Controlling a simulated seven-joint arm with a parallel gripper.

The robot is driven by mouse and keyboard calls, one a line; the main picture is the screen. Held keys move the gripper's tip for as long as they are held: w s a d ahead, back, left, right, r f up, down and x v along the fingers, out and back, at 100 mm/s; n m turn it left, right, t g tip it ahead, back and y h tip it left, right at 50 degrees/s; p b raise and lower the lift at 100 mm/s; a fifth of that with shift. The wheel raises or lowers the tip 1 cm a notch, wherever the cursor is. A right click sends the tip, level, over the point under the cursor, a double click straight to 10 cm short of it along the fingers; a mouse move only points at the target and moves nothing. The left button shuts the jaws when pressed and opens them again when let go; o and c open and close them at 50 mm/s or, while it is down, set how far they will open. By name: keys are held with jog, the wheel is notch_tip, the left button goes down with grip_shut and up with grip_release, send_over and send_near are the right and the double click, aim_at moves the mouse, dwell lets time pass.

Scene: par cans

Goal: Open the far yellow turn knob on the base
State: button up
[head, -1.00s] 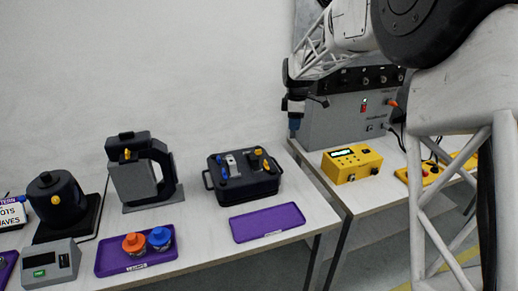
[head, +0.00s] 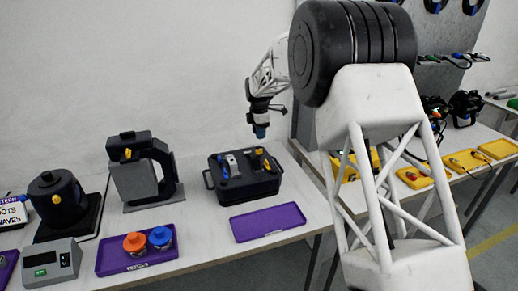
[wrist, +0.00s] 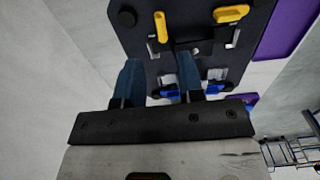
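The base (head: 237,187) is a dark box with side handles on the left table. The far yellow turn knob (head: 258,150) is on its right side, behind the near yellow turn knob (head: 266,163). In the wrist view, I take the left yellow knob (wrist: 160,27) to be the far one; the other (wrist: 231,13) lies to its right, turned at a different angle. Two blue knobs (wrist: 165,92) (wrist: 222,87) show closer to the fingers. My gripper (head: 260,131) is above the back right of the base. Its fingers (wrist: 158,72) are apart with nothing held between them.
An empty purple tray (head: 268,222) lies in front of the base. A grey and black device (head: 140,182) stands left of it. Another purple tray (head: 110,262) holds an orange-lidded and a blue-lidded jar. My arm covers part of the right table.

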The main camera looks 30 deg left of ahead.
aim_at(257, 152)
jog(key=shift+f, duration=3.9)
jog(key=shift+c, duration=0.4)
grip_shut()
